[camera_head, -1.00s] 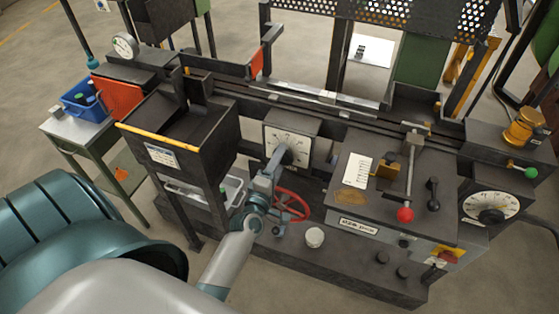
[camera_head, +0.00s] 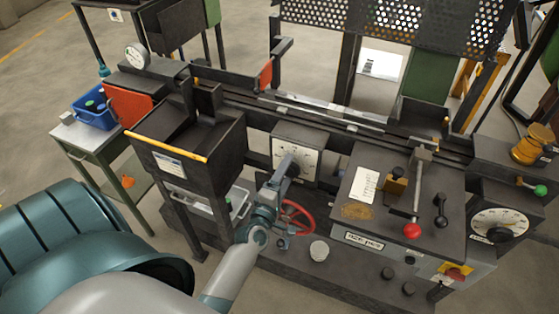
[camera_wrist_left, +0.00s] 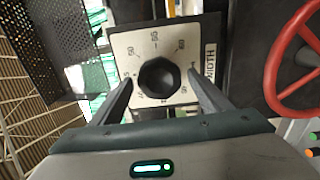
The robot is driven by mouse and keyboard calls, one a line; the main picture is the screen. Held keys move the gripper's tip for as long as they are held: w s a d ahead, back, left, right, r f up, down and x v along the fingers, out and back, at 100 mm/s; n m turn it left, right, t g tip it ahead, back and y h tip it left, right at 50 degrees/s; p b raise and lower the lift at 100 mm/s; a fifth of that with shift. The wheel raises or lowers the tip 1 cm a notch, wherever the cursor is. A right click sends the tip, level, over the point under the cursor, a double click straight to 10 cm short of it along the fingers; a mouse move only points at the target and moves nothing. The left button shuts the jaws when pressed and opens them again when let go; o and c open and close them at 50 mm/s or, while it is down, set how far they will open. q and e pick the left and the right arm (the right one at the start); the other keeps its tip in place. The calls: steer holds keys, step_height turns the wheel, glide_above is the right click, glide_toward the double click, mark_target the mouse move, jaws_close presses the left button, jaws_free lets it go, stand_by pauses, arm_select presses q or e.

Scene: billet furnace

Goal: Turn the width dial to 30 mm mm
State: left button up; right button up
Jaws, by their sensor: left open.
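The width dial (camera_head: 308,160) is a white square plate on a dark box at the middle of the machine front. In the left wrist view its black many-sided knob (camera_wrist_left: 160,78) sits at the centre of the plate, with numbers around it and the word WIDTH at the right edge. My left gripper (camera_head: 287,166) is in front of the dial and partly covers it in the head view. In the left wrist view its open fingers (camera_wrist_left: 160,88) stand on either side of the knob; contact cannot be told. The dial's setting cannot be read. My right gripper is not in view.
A red handwheel (camera_head: 298,217) is below and close to my left gripper. A black hopper with a yellow edge (camera_head: 165,143) stands to the left. A red-knobbed lever (camera_head: 412,231) and a second round dial (camera_head: 500,222) are to the right.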

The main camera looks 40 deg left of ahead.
arm_select(q)
steer(key=b+v, duration=0.5)
steer(key=v, duration=1.2)
steer(key=shift+s+b, duration=0.2)
steer(key=shift+b, duration=0.1)
steer(key=shift+f, duration=0.2)
steer(key=s+d+f+m+g+h+b, duration=0.1)
steer(key=s+d+f+m+g+h, duration=0.2)
steer(key=f, duration=1.1)
steer(key=s+d+f+m+g, duration=0.25)
steer(key=d+f+m, duration=0.2)
steer(key=f, duration=0.95)
steer(key=s+d+f+m+g+h+b, duration=0.1)
steer(key=s+d+f+m+g+h, duration=0.3)
steer(key=f, duration=0.9)
steer(key=s+a+f+m+g+y+b, duration=0.1)
steer(key=s+a+f+m+g, duration=0.1)
steer(key=s+f+m, duration=0.4)
steer(key=s+a+f+m+g+y, duration=0.1)
steer(key=s+a+f+m+g, duration=0.2)
steer(key=s+f, duration=1)
steer(key=s+m+g, duration=0.2)
steer(key=s+m, duration=0.1)
steer(key=s, duration=0.2)
steer(key=shift+f+y+b, duration=0.3)
steer(key=shift+f+b, duration=0.05)
steer(key=shift+f, duration=0.05)
